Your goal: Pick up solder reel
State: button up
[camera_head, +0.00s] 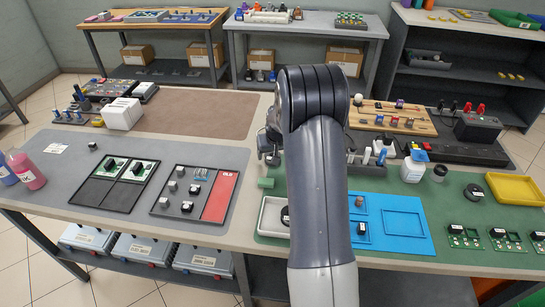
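No thing in view can be surely read as the solder reel. Two small round things on the green mat (400,208) at the right could be it: a dark, low disc (474,192) beside the yellow tray, and a small grey-black cylinder (440,172) right of a white bottle. My arm rises through the middle of the picture and hides part of the bench. My gripper (268,148) shows only in part, left of the arm, above the bench and well left of both round things. Its fingers are too small and covered to read, and I see nothing clearly held.
A white bottle (414,166), a yellow tray (515,189), a blue tray (403,222) and green circuit boards (465,237) crowd the right side. A white tray (273,216) is partly behind my arm. The brown mat (200,115) is mostly clear.

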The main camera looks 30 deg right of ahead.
jog(key=shift+x, duration=0.85)
jog(key=c, duration=1.2)
jog(key=shift+o, duration=0.2)
